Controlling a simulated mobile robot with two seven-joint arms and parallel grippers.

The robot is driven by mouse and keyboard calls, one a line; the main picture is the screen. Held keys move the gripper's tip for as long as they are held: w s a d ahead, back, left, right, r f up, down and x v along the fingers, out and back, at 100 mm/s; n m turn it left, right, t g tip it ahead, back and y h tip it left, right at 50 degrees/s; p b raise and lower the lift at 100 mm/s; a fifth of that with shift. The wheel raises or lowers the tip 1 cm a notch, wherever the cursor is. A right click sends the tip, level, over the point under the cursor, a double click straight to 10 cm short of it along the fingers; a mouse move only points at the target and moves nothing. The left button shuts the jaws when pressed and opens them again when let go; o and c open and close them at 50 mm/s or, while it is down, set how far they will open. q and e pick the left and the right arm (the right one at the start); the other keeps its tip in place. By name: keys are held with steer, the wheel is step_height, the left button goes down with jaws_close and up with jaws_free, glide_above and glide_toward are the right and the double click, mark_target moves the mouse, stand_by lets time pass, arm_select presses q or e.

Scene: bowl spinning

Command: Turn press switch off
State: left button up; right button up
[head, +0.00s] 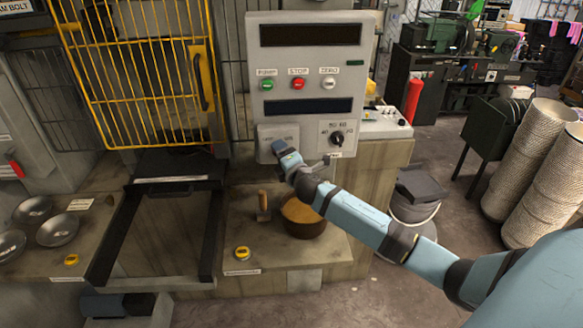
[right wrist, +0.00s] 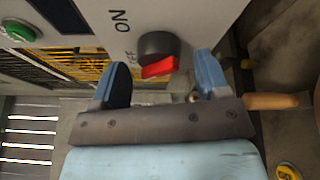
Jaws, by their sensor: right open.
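The press switch (right wrist: 158,46) is a round dark knob with a red handle (right wrist: 160,67) on a grey panel, seen in the right wrist view. An "ON" label (right wrist: 120,21) is printed beside it, with a second, partly hidden label lower down, close to the red handle. My right gripper (right wrist: 161,62) is open, with one blue finger on each side of the knob and a visible gap to each. In the head view my right gripper (head: 284,152) is in front of the small switch box (head: 265,150) and hides the switch. My left gripper is not in view.
The control panel (head: 303,60) has green, red and white buttons and a selector knob (head: 337,138). A brown bowl (head: 303,228) and a wooden-handled tool (head: 263,207) are on the ledge below. The press's yellow gate (head: 140,75) is to the left.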

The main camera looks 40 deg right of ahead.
steer(key=s+a+b, duration=0.2)
steer(key=s, duration=1)
steer(key=shift+s+b, duration=0.35)
steer(key=shift+a, duration=0.1)
steer(key=s+a+f+m+g+y, duration=0.2)
steer(key=s+a+f+m, duration=0.3)
steer(key=f, duration=0.4)
steer(key=s+a+f+m+g+y, duration=0.1)
steer(key=s+a+f+m+g, duration=0.1)
steer(key=s+a+f, duration=0.5)
steer(key=s+a+f+m+g+y, duration=0.2)
steer(key=s+a+f+m, duration=0.6)
steer(key=s, duration=0.4)
steer(key=shift+a+f+m+g+y, duration=0.3)
steer(key=shift+a+f+m+y, duration=0.1)
steer(key=shift+a+f+y, duration=0.2)
